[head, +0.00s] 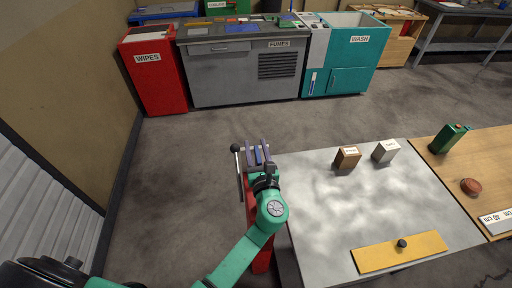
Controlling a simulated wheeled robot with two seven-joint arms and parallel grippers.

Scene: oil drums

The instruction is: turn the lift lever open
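The lift lever (238,160) is a thin rod with a black ball knob at its top. It stands just left of my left gripper, by the left edge of the grey table. My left gripper (258,152) points away from me, with its two fingers apart. The knob is outside the fingers, and I see no grip on the lever. A small bluish part shows between or beneath the fingers; I cannot tell what it belongs to. A red post (262,258) stands below, partly hidden by my green arm. My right gripper is out of view.
The grey table (330,215) carries a brown block (347,157), a white block (385,150) and a yellow plate (400,252) with a black knob. A wooden table (460,175) adjoins it. A red wipes bin (153,75) and cabinets stand behind. Floor left of the lever is clear.

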